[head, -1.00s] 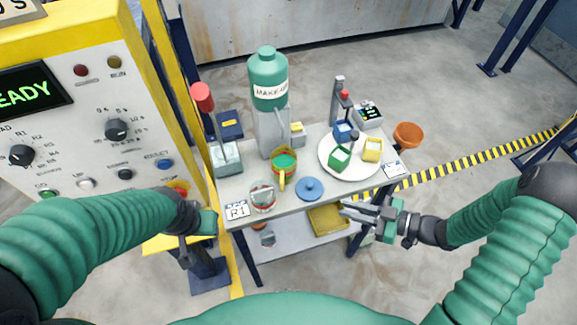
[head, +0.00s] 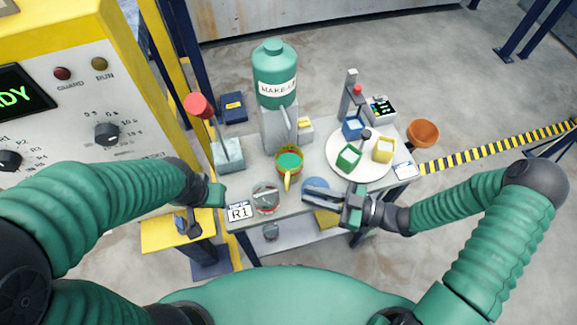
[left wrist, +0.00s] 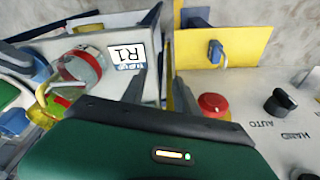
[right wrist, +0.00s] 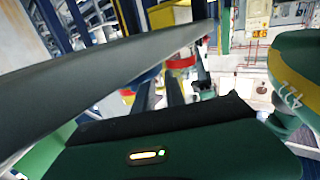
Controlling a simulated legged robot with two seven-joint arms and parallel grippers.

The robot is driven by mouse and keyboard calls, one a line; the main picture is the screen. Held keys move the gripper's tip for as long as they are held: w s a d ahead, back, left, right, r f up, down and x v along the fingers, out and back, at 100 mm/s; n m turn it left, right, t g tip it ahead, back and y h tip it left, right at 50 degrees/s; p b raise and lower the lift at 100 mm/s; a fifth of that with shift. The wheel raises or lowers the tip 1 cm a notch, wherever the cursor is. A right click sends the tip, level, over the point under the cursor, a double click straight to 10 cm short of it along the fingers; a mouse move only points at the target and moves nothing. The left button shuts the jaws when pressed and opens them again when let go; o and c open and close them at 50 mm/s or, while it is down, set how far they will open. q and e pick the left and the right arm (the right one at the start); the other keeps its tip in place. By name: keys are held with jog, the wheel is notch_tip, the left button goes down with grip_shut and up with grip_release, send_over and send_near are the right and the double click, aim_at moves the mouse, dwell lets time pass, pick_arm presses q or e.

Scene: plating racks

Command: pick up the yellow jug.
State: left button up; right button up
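A separate yellow-rimmed vessel (head: 287,182) with a handle and green inside stands mid-table. My right gripper (head: 308,190) is over the table's front edge, covering part of a blue disc (head: 316,184); it looks open and empty, left of and nearer than the yellow jug. My left gripper (head: 190,224) hangs at the table's left, away from the jugs; its fingers look apart and empty.
A green bottle (head: 275,75) on a grey stand is at the back. A clear round dish (head: 266,198) and an R1 card (head: 239,212) lie front left. A red-topped lever (head: 198,106) stands at left. A post (head: 350,90) rises behind the plate. An orange pot (head: 423,133) is at right.

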aim_at(289, 172)
jog(key=a, duration=0.2)
jog(key=a+r+p, duration=0.1)
jog(key=a, duration=0.1)
jog(key=shift+w, duration=0.25)
jog(key=shift+w+a+f, duration=0.2)
jog(key=shift+w+a, duration=0.05)
jog(key=shift+a, duration=0.1)
jog(key=shift+s, duration=0.1)
grip_shut()
dwell(0.7)
